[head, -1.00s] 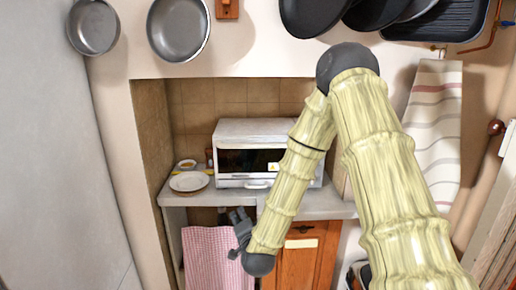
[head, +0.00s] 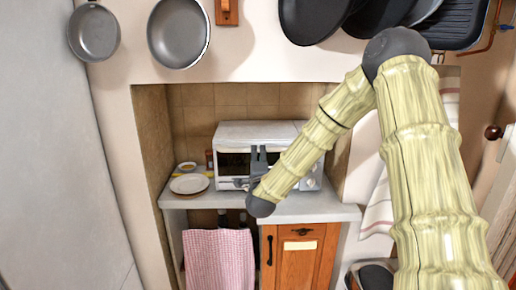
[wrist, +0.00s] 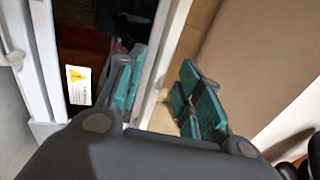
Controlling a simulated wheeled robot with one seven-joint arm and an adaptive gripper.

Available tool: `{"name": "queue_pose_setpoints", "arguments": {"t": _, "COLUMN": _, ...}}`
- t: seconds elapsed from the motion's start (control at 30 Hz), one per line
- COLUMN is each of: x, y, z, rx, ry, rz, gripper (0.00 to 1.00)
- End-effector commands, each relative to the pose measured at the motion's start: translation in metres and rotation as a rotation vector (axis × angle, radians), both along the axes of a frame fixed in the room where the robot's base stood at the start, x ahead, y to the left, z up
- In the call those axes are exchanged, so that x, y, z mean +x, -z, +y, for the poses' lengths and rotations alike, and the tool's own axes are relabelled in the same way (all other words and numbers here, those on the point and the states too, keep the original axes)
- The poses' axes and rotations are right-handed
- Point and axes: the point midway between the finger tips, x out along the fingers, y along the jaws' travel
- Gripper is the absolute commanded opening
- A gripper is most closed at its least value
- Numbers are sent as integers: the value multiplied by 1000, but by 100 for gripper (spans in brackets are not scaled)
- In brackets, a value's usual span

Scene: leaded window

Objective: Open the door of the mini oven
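The mini oven (head: 262,130) is a white box with a dark glass front, standing on the counter in the niche. Its door (head: 231,163) looks shut in the head view, with a white strip under the glass. The door handle is hidden or unclear behind my gripper. My gripper (head: 259,151) is in front of the oven door, fingers pointing up in the head view. In the wrist view my gripper (wrist: 160,90) has its two teal-padded fingers apart, with a pale frame strip of the oven (wrist: 161,58) showing between them. I cannot tell whether they touch it. A yellow warning label (wrist: 78,85) shows on the dark glass.
A white plate (head: 189,184) and a small bowl stand left of the oven on the counter (head: 310,207). A pink checked towel (head: 218,258) hangs below, beside a wooden cabinet door (head: 299,262). Pans (head: 178,33) hang above. The niche walls stand close on both sides.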

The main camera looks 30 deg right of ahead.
Motion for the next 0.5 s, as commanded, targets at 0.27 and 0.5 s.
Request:
{"name": "queue_pose_setpoints", "arguments": {"t": 0.27, "x": 28, "y": -7, "z": -17, "rx": -1, "ry": 0, "rz": 1, "gripper": 35}}
{"name": "queue_pose_setpoints", "arguments": {"t": 0.5, "x": 34, "y": -7, "z": -21, "rx": 0, "ry": -1, "rz": 2, "gripper": 35}}
